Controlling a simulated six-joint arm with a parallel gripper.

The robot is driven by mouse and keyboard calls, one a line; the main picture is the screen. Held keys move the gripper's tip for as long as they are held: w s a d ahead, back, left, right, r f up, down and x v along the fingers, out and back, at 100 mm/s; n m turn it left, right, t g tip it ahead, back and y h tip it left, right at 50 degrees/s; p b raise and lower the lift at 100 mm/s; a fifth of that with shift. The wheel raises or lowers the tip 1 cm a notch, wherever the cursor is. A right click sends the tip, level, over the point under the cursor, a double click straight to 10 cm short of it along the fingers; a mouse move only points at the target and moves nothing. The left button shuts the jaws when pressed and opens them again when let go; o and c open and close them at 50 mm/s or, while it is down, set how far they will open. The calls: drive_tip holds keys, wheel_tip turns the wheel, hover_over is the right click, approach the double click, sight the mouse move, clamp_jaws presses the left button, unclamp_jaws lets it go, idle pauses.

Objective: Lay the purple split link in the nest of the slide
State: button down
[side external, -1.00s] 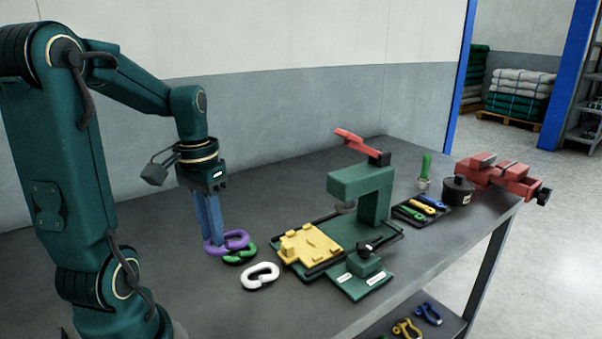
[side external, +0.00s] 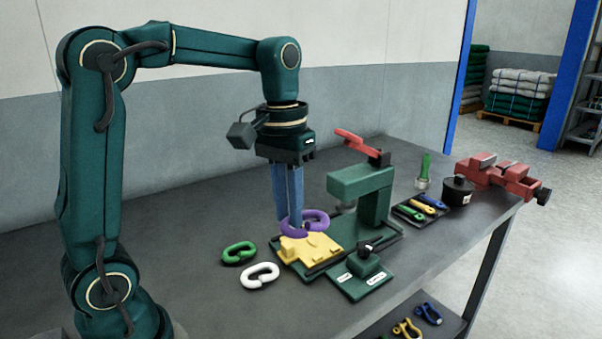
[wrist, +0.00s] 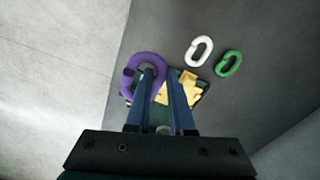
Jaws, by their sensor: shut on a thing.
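The purple split link (side external: 314,219) is gripped between the blue fingers of my gripper (side external: 290,222), which is shut on it. The link is over the far part of the yellow slide (side external: 307,249), and looks raised above it; the exact gap is hard to tell. In the wrist view the purple link (wrist: 130,78) sticks out to the left of my gripper (wrist: 160,76), with the yellow slide (wrist: 190,84) partly hidden behind the fingers. The nest itself cannot be made out clearly.
A green link (side external: 238,253) and a white link (side external: 260,275) lie left of the slide. The green press frame (side external: 362,188) with a red lever (side external: 358,144) stands close to the right of my gripper. A tool tray (side external: 420,212), a black cylinder (side external: 457,191) and a red vise (side external: 500,176) are farther right.

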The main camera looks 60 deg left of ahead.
drive_tip(key=w+a+f+n, duration=0.2)
drive_tip(key=a+f+n, duration=0.1)
drive_tip(key=a+n, duration=1.45)
drive_tip(key=n, duration=0.1)
hover_over(311, 250)
drive_tip(key=shift+y, duration=0.4)
wheel_tip(311, 250, down, 6)
drive_tip(key=shift+s+a+f, duration=0.1)
drive_tip(key=shift+s+f, duration=0.05)
drive_tip(key=shift+f, duration=2.15)
drive_tip(key=shift+f, duration=0.35)
drive_tip(key=shift+f, duration=0.25)
drive_tip(key=c, duration=0.8)
unclamp_jaws()
drive_tip(key=shift+r, duration=0.1)
